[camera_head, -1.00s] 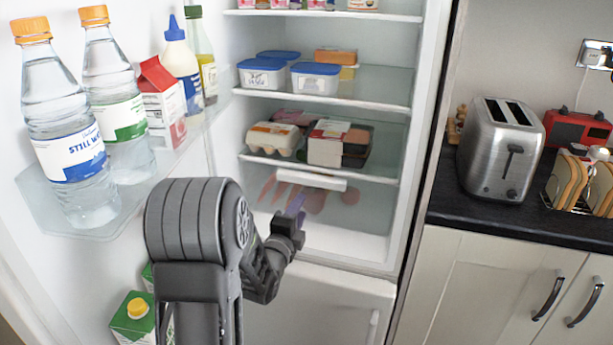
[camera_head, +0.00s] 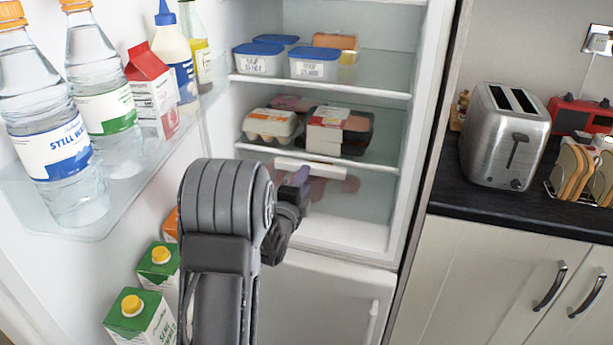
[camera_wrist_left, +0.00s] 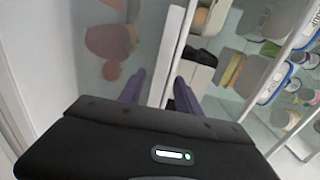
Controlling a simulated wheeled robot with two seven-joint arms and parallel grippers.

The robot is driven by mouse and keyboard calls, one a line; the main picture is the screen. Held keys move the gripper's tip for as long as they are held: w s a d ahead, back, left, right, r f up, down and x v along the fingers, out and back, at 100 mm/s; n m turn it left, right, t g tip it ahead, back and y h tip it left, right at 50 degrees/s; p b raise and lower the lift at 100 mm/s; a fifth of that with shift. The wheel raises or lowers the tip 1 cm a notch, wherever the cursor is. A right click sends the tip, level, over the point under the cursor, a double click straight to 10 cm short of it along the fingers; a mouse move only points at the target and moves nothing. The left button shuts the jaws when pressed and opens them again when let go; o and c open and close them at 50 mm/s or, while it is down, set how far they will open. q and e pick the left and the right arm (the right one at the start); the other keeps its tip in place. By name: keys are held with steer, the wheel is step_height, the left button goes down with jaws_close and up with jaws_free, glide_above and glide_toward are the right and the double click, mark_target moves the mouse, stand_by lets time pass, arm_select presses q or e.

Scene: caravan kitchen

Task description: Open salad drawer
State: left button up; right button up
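The salad drawer (camera_head: 345,195) is the clear-fronted bin at the bottom of the fridge, under the lowest shelf. It looks shut, with dim reddish shapes behind its front. Its white handle (camera_head: 318,169) runs along the top of the front. My left gripper (camera_head: 300,178) is just in front of the handle's left part, and its wrist hides part of the drawer. In the left wrist view, the purple fingers (camera_wrist_left: 160,76) are apart, with the white handle (camera_wrist_left: 168,48) showing between their tips. I cannot tell whether they touch it. My right gripper is not in view.
The open fridge door on the left carries water bottles (camera_head: 100,98) and a red-and-white carton (camera_head: 150,92), with green cartons (camera_head: 140,315) lower down. An egg box (camera_head: 270,127) sits on the shelf above the drawer. A toaster (camera_head: 505,135) stands on the right counter.

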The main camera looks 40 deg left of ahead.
arm_select(q)
steer(key=x, duration=0.2)
steer(key=shift+w+a, duration=0.15)
steer(key=shift+w, duration=0.2)
jaws_close()
steer(key=shift+s+f, duration=0.1)
steer(key=shift+f, duration=0.1)
stand_by(1.0)
